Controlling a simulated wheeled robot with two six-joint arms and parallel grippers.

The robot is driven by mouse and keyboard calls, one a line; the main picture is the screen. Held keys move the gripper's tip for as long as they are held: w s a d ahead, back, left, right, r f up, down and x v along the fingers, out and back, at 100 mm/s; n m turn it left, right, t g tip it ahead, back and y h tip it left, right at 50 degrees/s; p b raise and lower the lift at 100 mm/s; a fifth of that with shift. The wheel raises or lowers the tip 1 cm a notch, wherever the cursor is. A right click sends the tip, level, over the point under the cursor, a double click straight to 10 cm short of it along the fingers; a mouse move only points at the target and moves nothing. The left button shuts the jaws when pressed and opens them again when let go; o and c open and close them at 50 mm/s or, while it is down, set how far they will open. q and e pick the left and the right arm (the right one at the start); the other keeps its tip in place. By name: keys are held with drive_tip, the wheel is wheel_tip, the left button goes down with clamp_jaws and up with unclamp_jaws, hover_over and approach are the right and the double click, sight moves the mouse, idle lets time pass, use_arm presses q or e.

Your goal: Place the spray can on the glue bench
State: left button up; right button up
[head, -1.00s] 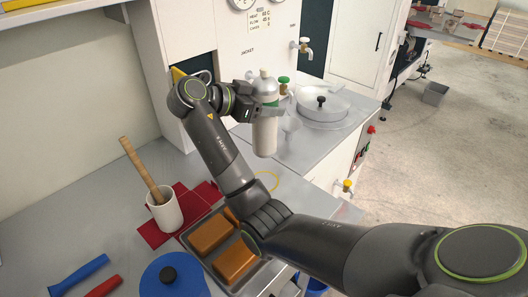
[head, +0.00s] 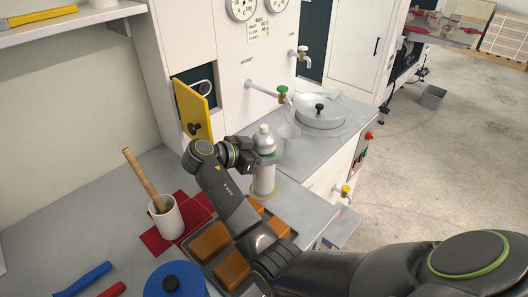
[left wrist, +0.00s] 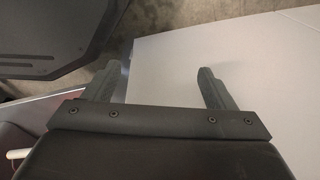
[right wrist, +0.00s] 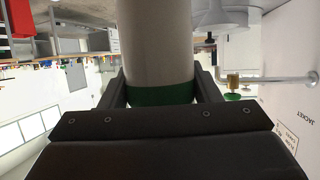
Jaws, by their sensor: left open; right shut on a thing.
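The spray can (head: 264,178) is a pale, upright cylinder with a green band and a domed top. My right gripper (head: 257,160) is shut around its upper body; the can also fills the middle of the right wrist view (right wrist: 158,45). Its base is at the yellow ring (head: 288,196) marked on the grey bench (head: 305,213). I cannot tell whether the base touches the surface. My left gripper (left wrist: 157,78) is open and empty in the left wrist view, and is outside the head view.
A yellow door (head: 192,110) hangs open behind. A lidded pan (head: 320,116) and taps are beyond the can.

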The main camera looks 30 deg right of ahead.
drive_tip(key=o, duration=1.2)
drive_tip(key=shift+o, duration=0.2)
drive_tip(key=shift+a+r, duration=0.1)
drive_tip(key=shift+a, duration=0.1)
drive_tip(key=v, duration=1.1)
drive_tip(key=shift+a, duration=0.3)
drive_tip(key=shift+s, duration=0.15)
